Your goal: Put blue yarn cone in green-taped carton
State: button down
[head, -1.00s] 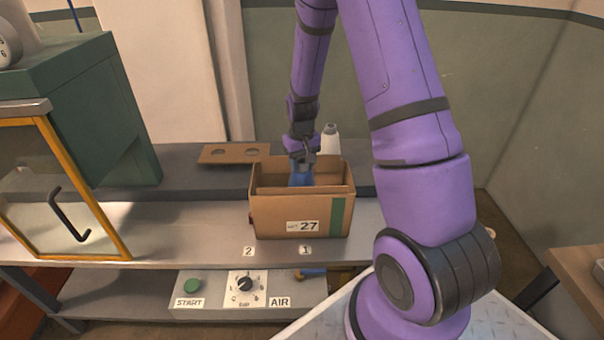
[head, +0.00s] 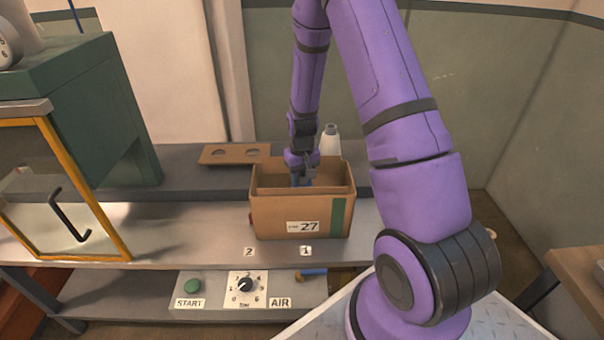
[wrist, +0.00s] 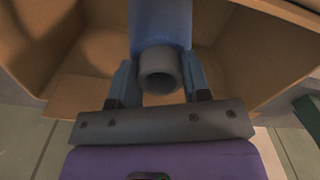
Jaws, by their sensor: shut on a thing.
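The green-taped carton (head: 275,217) is an open cardboard box with a green strip on its front right and a label reading 27. It stands on the grey bench. My gripper (head: 302,180) points down into the carton's opening. In the wrist view my gripper (wrist: 160,85) is shut on the blue yarn cone (wrist: 160,22), with its grey tube end between the fingers. The cone is inside the carton's walls. Its lower end is hidden, so I cannot tell whether it touches the carton floor.
A white cone-shaped item (head: 330,141) stands behind the carton. A brown board with two holes (head: 234,154) lies behind to the left. A green chamber with a yellow-framed door (head: 125,225) is at left. A control panel (head: 245,289) sits below.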

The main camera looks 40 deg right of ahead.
jog(key=c, duration=0.6)
grip_release()
notch_tip(320, 180, up, 13)
jog(key=s+a+r+t, duration=0.1)
jog(key=s+a+r, duration=0.2)
jog(key=r, duration=0.3)
jog(key=s+a+r+n+t, duration=0.1)
jog(key=s+a+r, duration=0.15)
jog(key=r, duration=0.35)
jog(key=s+a+r+t, duration=0.1)
jog(key=s+a+r, duration=0.1)
jog(key=s+r, duration=0.3)
jog(key=s+a+r, duration=0.1)
jog(key=s+r, duration=0.2)
jog(key=s, duration=0.2)
jog(key=s+a+r+n+t, duration=0.1)
jog(key=s+a+r, duration=0.1)
jog(key=s, duration=0.4)
jog(key=s+a+r+t, duration=0.1)
jog(key=s+a+r, duration=0.1)
jog(key=s, duration=0.3)
jog(key=shift+s+a+r, duration=0.15)
jog(key=shift+r, duration=0.7)
